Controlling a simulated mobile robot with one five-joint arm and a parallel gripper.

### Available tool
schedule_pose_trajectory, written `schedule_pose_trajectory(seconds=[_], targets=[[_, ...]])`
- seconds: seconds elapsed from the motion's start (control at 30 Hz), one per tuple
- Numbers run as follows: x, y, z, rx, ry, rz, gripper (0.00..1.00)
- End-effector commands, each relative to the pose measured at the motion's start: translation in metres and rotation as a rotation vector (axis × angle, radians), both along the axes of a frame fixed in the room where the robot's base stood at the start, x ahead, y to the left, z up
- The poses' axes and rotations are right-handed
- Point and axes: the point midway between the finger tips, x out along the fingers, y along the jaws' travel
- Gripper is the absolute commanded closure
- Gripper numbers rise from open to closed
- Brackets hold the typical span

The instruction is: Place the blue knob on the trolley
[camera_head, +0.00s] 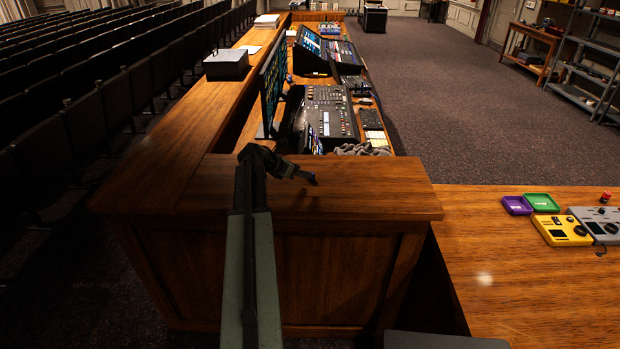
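My gripper (308,178) is at the end of my dark arm, just above the near end of the wooden desk (370,190). It is small and dark here, and I cannot tell whether its fingers are open or shut. A dark bluish patch shows at its tip; I cannot tell whether this is the blue knob or part of the gripper. No blue knob stands out clearly elsewhere. A dark box-shaped stand (374,18) at the far back may be the trolley, but it is too small to be sure.
Mixing consoles (330,112) and a monitor (272,85) line the desk beyond my gripper. A lower wooden table (500,270) at right holds purple and green trays (541,202), a yellow device (562,231) and a small red thing (605,197). Carpet (450,100) is clear behind it.

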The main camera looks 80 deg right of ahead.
Motion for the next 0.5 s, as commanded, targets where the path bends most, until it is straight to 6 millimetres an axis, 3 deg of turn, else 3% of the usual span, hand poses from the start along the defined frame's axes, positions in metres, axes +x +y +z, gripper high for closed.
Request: schedule_pose_trajectory(seconds=[0.13,0.37,0.5], targets=[[-0.008,-0.013,-0.016,0.000,-0.001,-0.001,0.51],[-0.014,-0.021,-0.021,0.000,0.000,0.001,0.51],[-0.026,-0.037,-0.036,0.000,-0.001,-0.001,0.51]])
